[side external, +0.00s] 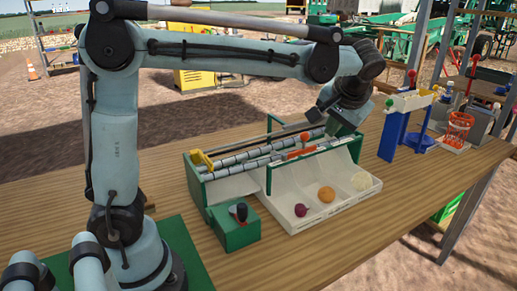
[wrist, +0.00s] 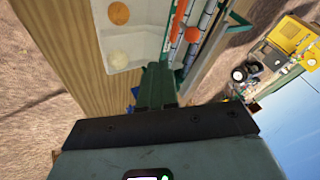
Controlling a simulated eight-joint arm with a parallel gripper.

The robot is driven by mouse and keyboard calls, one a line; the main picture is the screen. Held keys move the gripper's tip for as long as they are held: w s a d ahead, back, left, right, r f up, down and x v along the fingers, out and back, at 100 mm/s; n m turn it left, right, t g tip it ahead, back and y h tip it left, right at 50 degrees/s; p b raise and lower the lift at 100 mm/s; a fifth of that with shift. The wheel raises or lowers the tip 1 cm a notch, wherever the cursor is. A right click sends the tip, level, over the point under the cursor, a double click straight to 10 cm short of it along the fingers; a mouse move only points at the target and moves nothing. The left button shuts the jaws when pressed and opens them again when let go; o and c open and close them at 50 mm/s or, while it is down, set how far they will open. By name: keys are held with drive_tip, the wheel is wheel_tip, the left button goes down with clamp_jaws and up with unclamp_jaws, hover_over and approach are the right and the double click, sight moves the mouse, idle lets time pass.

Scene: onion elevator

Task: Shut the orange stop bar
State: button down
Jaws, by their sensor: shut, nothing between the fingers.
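My gripper (side external: 347,131) is just right of the bar, above the conveyor's right end, pointing down. Its dark green fingers (wrist: 158,86) are together and empty. I cannot tell whether the fingertips touch the frame.
A yellow bar (side external: 203,161) and a green box with a black knob (side external: 238,213) stand at the left. A blue stand (side external: 391,135) is at right.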

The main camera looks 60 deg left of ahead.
drive_tip(key=a+f, duration=0.4)
drive_tip(key=a, duration=0.2)
drive_tip(key=shift+w+f, duration=0.2)
drive_tip(key=shift+f, duration=0.1)
drive_tip(key=shift+w+a+n+g, duration=0.2)
drive_tip(key=shift+a+n+g, duration=0.15)
drive_tip(key=shift+n, duration=0.25)
drive_tip(key=a+n+g, duration=0.2)
drive_tip(key=n, duration=0.1)
drive_tip(key=a+n+g, duration=0.1)
drive_tip(key=n, duration=0.1)
drive_tip(key=shift+w+a+y, duration=0.15)
drive_tip(key=shift+w+y, duration=0.15)
drive_tip(key=shift+y, duration=0.1)
drive_tip(key=shift+s+a, duration=0.2)
drive_tip(key=shift+a, duration=0.45)
drive_tip(key=shift+s+a, duration=0.25)
drive_tip(key=shift+a, duration=0.4)
drive_tip(key=shift+s+a, duration=0.2)
drive_tip(key=shift+a, duration=0.45)
drive_tip(key=shift+s+a, duration=0.1)
drive_tip(key=shift+a, duration=0.05)
